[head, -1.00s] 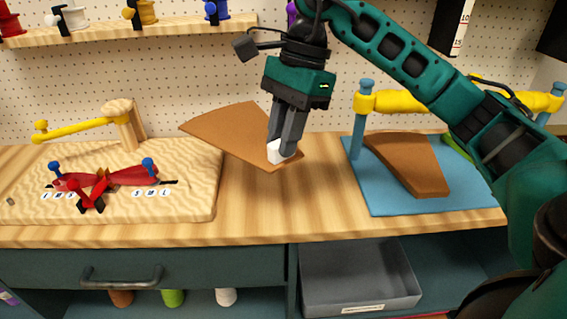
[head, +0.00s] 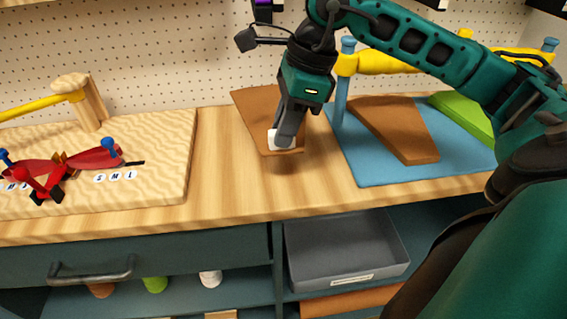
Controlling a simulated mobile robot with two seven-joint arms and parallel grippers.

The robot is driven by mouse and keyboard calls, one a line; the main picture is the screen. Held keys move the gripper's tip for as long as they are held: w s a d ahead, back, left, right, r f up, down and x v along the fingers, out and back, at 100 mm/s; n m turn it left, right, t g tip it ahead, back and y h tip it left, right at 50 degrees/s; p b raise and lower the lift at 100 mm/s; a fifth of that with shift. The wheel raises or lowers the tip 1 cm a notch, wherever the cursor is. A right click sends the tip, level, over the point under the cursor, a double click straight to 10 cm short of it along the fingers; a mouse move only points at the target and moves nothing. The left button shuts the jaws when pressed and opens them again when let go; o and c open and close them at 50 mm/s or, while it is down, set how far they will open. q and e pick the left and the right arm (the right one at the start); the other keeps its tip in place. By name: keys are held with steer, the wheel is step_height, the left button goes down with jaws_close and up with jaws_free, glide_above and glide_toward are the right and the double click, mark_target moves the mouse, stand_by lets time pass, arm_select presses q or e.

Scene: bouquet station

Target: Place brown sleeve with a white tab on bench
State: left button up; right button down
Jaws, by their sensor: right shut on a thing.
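The brown sleeve (head: 258,108) is a flat, tapering piece with a white tab (head: 273,137) at its near, narrow end. My right gripper (head: 285,140) is shut on the white tab. The sleeve is over the middle of the wooden bench (head: 228,165), between the pale board and the blue mat. A shadow lies under its near edge, so that end seems slightly above the bench top. The gripper hides part of the sleeve's right side. My left gripper is not in view.
A pale board (head: 172,165) with a red bow-shaped tool (head: 90,160) is on the left. A blue mat (head: 375,172) at right bears another brown sleeve (head: 395,132) and a green one (head: 465,117), under a yellow roll (head: 385,63). A grey tray (head: 345,250) sits below the bench.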

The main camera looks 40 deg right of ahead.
step_height(320, 180, down, 3)
step_height(320, 180, down, 4)
steer(key=shift+b, duration=0.35)
steer(key=shift+f, duration=0.35)
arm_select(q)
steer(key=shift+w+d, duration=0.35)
arm_select(e)
steer(key=shift+f, duration=0.1)
steer(key=c, duration=1)
jaws_free()
steer(key=shift+c, duration=0.2)
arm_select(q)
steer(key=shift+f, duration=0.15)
